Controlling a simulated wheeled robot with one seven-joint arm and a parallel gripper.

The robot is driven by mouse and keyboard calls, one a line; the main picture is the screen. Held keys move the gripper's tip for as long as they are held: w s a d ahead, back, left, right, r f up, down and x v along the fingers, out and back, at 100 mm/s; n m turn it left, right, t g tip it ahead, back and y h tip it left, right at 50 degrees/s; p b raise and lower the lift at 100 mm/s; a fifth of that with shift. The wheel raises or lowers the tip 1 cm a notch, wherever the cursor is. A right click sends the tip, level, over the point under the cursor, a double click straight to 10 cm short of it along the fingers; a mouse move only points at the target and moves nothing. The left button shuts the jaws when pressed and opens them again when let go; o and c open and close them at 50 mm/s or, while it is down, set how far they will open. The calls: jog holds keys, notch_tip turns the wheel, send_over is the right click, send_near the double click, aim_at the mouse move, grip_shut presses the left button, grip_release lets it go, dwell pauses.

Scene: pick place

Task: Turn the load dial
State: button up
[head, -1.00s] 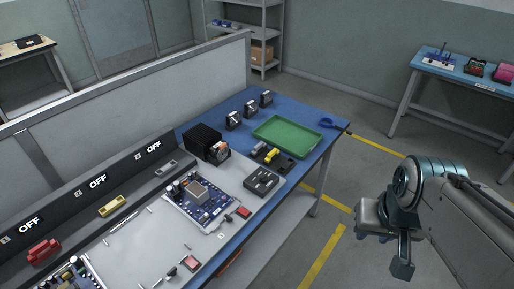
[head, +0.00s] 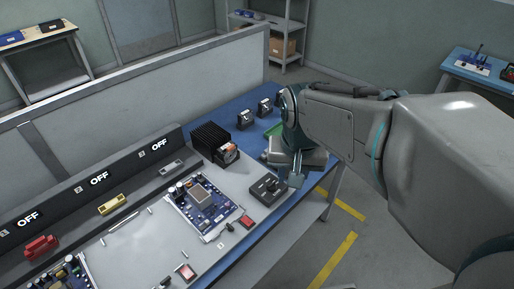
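A black finned box (head: 212,141) stands on the bench and has a front face (head: 228,154) with orange and white parts. A small dark grey block (head: 268,190) with raised parts on top lies in front of it, near the bench edge. I cannot tell for sure which part is the load dial. My gripper (head: 296,180) hangs over the bench's right side, just right of the dark grey block and apart from the black box. Its fingers are too small and overlapped to tell whether they are open. The arm hides most of the green tray (head: 272,131).
A blue circuit board (head: 202,202) and a red switch (head: 246,222) lie on the grey mat. A sloped rail with OFF displays (head: 99,178) and coloured connectors runs along the left. Small black devices (head: 245,118) stand behind. A low partition (head: 130,110) backs the bench.

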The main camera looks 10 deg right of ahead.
jog(key=w+f+m+g, duration=0.15)
jog(key=w+m, duration=0.25)
jog(key=w, duration=0.5)
jog(key=m, duration=0.4)
send_over(272, 183)
notch_tip(272, 183, down, 4)
jog(key=f, duration=0.1)
jog(key=shift+g, duration=0.35)
notch_tip(272, 183, down, 13)
jog(key=shift+a+f, duration=0.1)
jog(key=shift+f, duration=0.05)
jog(key=shift+c, duration=0.3)
grip_shut()
